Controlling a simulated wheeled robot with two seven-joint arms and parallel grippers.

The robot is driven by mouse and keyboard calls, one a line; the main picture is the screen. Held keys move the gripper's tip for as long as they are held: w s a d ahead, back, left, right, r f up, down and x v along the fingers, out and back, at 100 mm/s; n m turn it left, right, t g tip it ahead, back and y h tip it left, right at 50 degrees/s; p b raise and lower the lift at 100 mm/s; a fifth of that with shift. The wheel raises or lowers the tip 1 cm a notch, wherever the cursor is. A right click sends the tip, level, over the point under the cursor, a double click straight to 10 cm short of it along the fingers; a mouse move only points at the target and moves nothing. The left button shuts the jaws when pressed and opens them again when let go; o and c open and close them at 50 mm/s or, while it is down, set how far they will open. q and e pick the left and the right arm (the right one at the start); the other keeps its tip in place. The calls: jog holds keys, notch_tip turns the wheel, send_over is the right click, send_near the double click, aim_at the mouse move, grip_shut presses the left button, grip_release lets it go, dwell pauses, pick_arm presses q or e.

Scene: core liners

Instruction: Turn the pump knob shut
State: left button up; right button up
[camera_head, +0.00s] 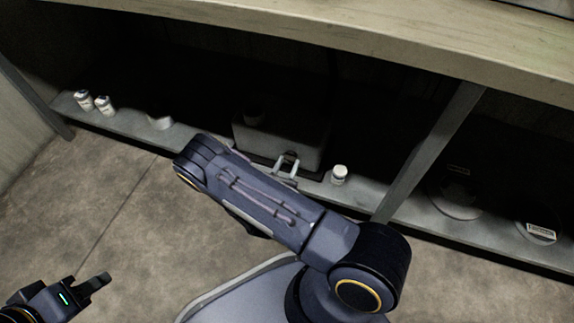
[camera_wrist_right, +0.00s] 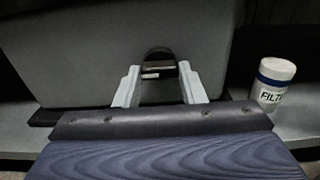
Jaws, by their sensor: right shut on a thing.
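The pump is a grey box (camera_head: 275,143) on the low shelf under the bench in the head view; its front face (camera_wrist_right: 120,45) fills much of the right wrist view. The dark knob (camera_wrist_right: 158,62) sticks out low on that face, with a small pale mark on it. My right gripper (camera_head: 288,164) reaches the front of the box. In the right wrist view its two pale fingers (camera_wrist_right: 159,73) stand on either side of the knob, shut on it. The far side of the knob is hidden. My left gripper (camera_head: 98,282) is low at the left, over the floor, away from the pump.
A white bottle (camera_head: 339,175) stands just right of the pump; its label shows in the right wrist view (camera_wrist_right: 271,84). A post (camera_head: 428,152) divides the shelf. The bench top (camera_head: 330,35) overhangs everything.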

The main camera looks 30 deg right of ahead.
jog(key=n, duration=0.3)
jog(key=shift+n+p, duration=0.35)
jog(key=shift+n, duration=0.05)
jog(key=n+p, duration=0.1)
jog(key=n, duration=0.4)
jog(key=shift+n, duration=0.3)
jog(key=n, duration=0.4)
jog(key=shift+n+p, duration=0.3)
jog(key=shift+n, duration=1.9)
jog(key=o, duration=1)
jog(key=shift+a, duration=0.1)
